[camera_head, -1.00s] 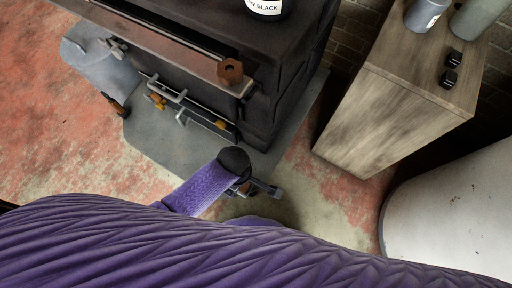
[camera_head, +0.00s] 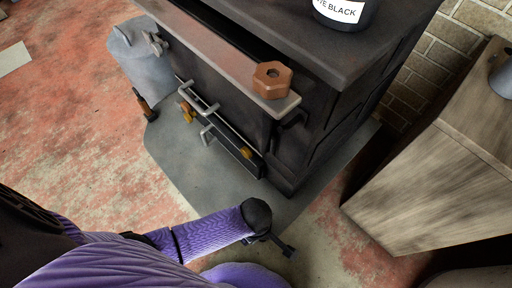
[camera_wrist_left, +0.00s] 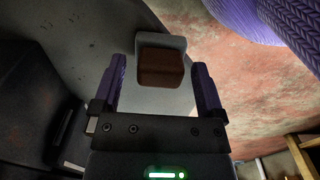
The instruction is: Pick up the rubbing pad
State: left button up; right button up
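In the left wrist view a brown block with a light grey backing, which looks like the rubbing pad (camera_wrist_left: 160,69), lies over the grey plate. My left gripper (camera_wrist_left: 160,61) is open. Its two fingers stand to the left and right of the block, with a clear gap on each side. How far the block lies beyond the fingertips I cannot tell. In the head view my left gripper (camera_head: 279,244) is low in the middle, by the front edge of the plate, and the block is not visible there. My right gripper is not in view.
A black stove (camera_head: 330,110) stands on the grey floor plate (camera_head: 190,180). It carries a labelled tin (camera_head: 343,14) and a brown octagonal piece (camera_head: 272,80). Orange-handled fittings stick out from its front. A wooden cabinet (camera_head: 430,195) stands right. Red worn floor (camera_head: 80,150) is open left.

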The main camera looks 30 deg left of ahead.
pick_arm(q)
grip_shut()
jog(key=shift+r+p, duration=0.35)
notch_tip(320, 180, up, 5)
jog(key=p, duration=0.4)
jog(key=shift+w+f, duration=0.15)
jog(key=shift+f, duration=0.05)
notch_tip(320, 180, up, 5)
jog(key=p, duration=0.4)
jog(key=shift+f, duration=0.1)
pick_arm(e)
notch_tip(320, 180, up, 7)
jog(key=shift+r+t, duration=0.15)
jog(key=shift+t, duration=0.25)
pick_arm(q)
jog(key=shift+s, duration=0.2)
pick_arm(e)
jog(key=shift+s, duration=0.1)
